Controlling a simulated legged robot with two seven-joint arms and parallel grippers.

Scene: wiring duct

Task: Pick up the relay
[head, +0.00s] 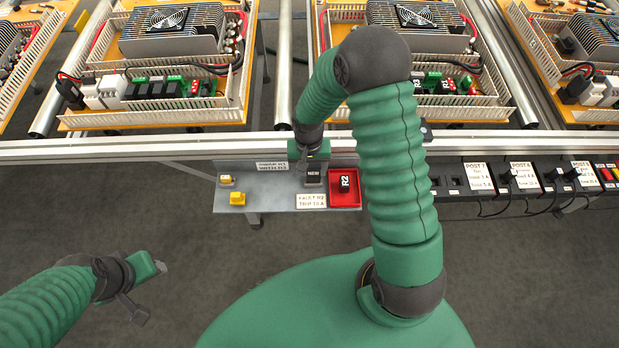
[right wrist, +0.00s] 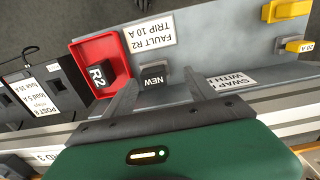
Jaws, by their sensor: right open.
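The relay marked NEW (head: 313,174) is a small black block standing on the grey shelf (head: 280,206). It also shows in the right wrist view (right wrist: 154,76). My right gripper (head: 312,161) is open directly over it; in the right wrist view its two fingers (right wrist: 147,86) reach toward either side of the relay. I cannot tell if they touch it. A second black relay marked R2 (head: 346,182) lies in a red tray (head: 345,201) just right of it.
Two yellow parts (head: 237,198) sit on the shelf's left side. A label reading FAULT R2 TRIP 10 A (head: 311,201) lies at the shelf's front. Labelled black posts (head: 479,178) line the rail at right. Wired orange panels (head: 160,115) stand behind the rail.

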